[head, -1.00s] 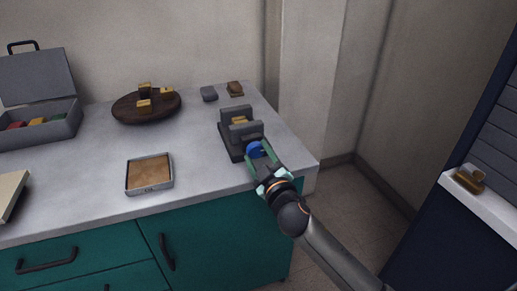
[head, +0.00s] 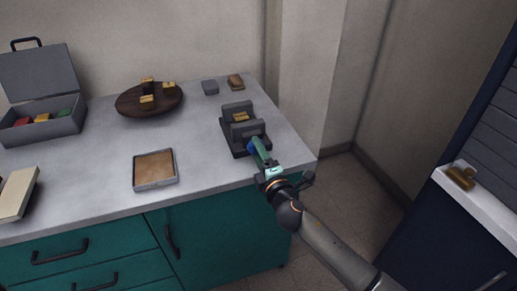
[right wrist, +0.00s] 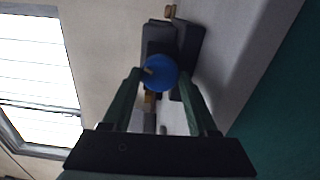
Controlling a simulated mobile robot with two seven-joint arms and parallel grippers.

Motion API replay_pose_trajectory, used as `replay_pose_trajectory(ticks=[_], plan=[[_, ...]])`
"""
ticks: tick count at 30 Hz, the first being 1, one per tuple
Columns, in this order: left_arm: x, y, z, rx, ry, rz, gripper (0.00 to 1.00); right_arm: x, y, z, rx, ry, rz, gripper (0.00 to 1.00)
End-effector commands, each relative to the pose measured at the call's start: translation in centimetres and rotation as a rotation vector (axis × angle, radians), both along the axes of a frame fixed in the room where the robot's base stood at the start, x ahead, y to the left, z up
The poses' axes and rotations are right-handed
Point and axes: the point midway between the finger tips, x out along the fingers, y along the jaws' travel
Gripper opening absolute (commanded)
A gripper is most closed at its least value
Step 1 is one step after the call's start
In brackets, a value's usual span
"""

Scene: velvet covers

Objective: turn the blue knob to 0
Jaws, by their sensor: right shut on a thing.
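The blue knob (head: 251,147) is on the front of a dark grey fixture (head: 236,118) near the right end of the counter. My right gripper (head: 258,150) reaches it from the front and is shut on it, hiding part of it. In the right wrist view the round knob (right wrist: 161,73) lies between the two green fingertips (right wrist: 160,80). A small pale peg shows at the knob's left side there. I can read no scale or 0 mark. My left gripper is out of view.
A shallow tray (head: 136,184) lies left of the fixture. A round dark wooden board (head: 127,106) with brass-coloured pieces, an open grey case (head: 64,129) and two small blocks stand farther back. The counter (head: 203,150) is clear between tray and fixture.

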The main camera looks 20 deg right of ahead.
Motion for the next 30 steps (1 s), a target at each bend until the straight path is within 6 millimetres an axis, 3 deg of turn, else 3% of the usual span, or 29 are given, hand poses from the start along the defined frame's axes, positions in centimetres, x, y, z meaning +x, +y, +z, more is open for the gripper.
replay_pose_trajectory(ticks=[12,30], plan=[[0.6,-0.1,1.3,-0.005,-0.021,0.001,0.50,0.0,0.0,0.0,-0.249,-0.007,0.001,0.04],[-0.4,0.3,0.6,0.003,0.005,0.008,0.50,0.0,0.0,-0.1,-0.308,-0.009,0.001,0.04]])
